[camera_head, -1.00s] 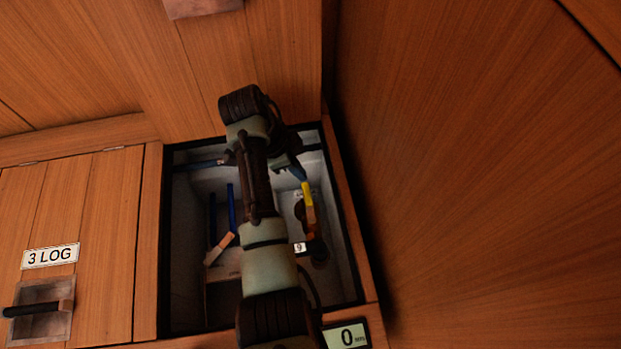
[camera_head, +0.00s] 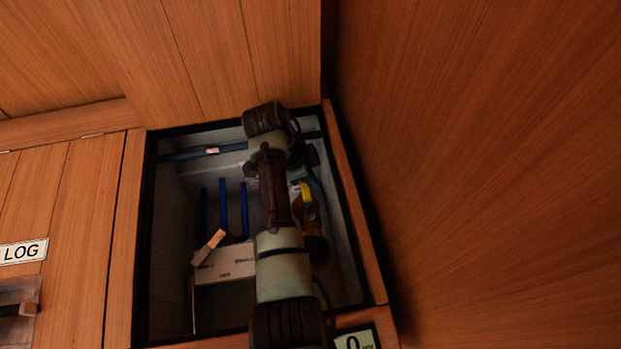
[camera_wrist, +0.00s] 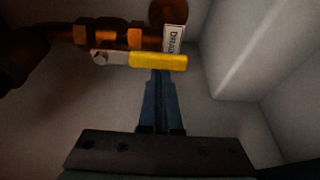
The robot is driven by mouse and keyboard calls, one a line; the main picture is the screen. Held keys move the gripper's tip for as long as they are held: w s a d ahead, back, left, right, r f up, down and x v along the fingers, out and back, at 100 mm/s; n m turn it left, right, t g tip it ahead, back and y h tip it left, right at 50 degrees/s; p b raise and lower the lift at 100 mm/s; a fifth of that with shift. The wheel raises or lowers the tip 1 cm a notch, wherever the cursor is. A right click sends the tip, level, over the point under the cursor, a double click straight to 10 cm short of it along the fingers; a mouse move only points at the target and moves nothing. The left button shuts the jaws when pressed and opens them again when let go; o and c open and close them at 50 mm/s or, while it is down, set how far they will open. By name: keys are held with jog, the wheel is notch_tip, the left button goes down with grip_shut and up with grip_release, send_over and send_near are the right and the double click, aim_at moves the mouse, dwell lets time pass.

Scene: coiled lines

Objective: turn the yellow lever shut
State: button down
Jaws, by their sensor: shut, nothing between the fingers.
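The yellow lever (camera_wrist: 158,61) lies crosswise in the wrist view, along a brassy pipe fitting (camera_wrist: 108,36) and roughly parallel to it. Its grey metal end is at the left, by the fitting. A small white tag, seemingly lettered DRAIN (camera_wrist: 174,39), stands just above its right part. My gripper (camera_wrist: 161,74) is shut, its blue fingers together and empty. The fingertips are right at the lever's lower edge in this view; I cannot tell whether they touch. In the head view the yellow lever (camera_head: 307,195) shows beside my arm, which hides most of the gripper.
The lever is inside a deep open locker with a dark rim (camera_head: 146,240). Blue upright handles (camera_head: 223,205) and a pale box (camera_head: 224,264) stand left of my arm. A blue pipe (camera_head: 190,154) crosses the far wall. A wooden wall (camera_head: 470,170) rises close on the right.

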jog(key=shift+a+r+n+p, duration=0.1)
jog(key=shift+a+n+p, duration=0.35)
jog(key=shift+n+p, duration=0.45)
jog(key=shift+a+r+t+p, duration=0.1)
jog(key=shift+a+t+p, duration=0.2)
jog(key=shift+p, duration=0.45)
jog(key=n+p, duration=0.1)
jog(key=p, duration=0.1)
jog(key=a+n+p, duration=0.1)
jog(key=n+p, duration=0.1)
jog(key=shift+s+a+r+t+y, duration=0.15)
jog(key=shift+s+a+t+y, duration=0.15)
jog(key=shift+s+t+y, duration=0.1)
jog(key=s+a+n+t+y+p, duration=0.1)
jog(key=s+a+n+p, duration=0.3)
jog(key=p, duration=0.6)
jog(key=shift+s+f+n+y, duration=0.45)
jog(key=shift+s+n, duration=0.7)
jog(key=shift+n, duration=0.55)
jog(key=shift+s, duration=0.1)
